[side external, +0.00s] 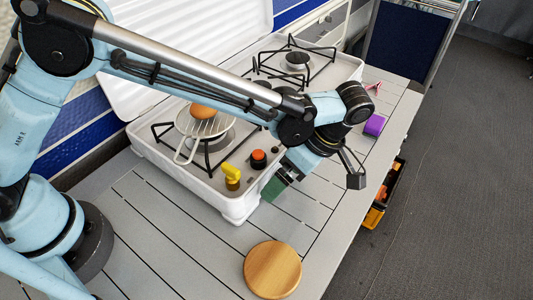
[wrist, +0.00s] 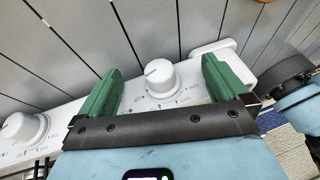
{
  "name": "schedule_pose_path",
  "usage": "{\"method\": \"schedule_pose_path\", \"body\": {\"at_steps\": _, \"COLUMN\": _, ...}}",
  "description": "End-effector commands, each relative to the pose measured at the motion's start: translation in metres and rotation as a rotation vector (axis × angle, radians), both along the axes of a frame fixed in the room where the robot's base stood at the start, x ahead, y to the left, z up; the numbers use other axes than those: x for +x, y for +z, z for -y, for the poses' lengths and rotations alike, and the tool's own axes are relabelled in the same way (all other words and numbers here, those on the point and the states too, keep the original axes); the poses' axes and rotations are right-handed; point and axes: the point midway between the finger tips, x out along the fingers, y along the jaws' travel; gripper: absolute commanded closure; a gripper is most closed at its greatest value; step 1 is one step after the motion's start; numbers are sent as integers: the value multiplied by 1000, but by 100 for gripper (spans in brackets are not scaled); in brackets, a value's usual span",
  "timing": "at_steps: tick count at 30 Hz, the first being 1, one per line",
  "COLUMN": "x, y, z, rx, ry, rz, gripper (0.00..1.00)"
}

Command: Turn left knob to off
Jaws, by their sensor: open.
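The white stove (side external: 222,200) stands on the slatted table with its lid raised. In the wrist view, one white knob (wrist: 159,77) sits on its front panel near the rounded corner on my base's side, with small printed marks around it. A second white knob (wrist: 22,128) is farther left in that view. My gripper (wrist: 161,70) is open, with one green finger on each side of the first knob; visible gaps separate them from it. In the side view the green fingers of my gripper (side external: 280,183) are by the stove's front edge, and the knobs are hidden.
A yellow object (side external: 232,176) and a red-topped black one (side external: 258,159) stand on the stove top near my gripper. A round wooden board (side external: 272,269) and a purple block (side external: 374,125) lie on the table.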

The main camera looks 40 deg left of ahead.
Motion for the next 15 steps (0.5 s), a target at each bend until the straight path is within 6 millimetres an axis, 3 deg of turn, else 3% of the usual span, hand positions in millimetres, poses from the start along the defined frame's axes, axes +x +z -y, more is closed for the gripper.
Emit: {"method": "schedule_pose_path", "body": {"at_steps": 15, "x": 1, "y": 7, "z": 2, "rx": 0, "ry": 0, "rz": 1, "gripper": 0}}
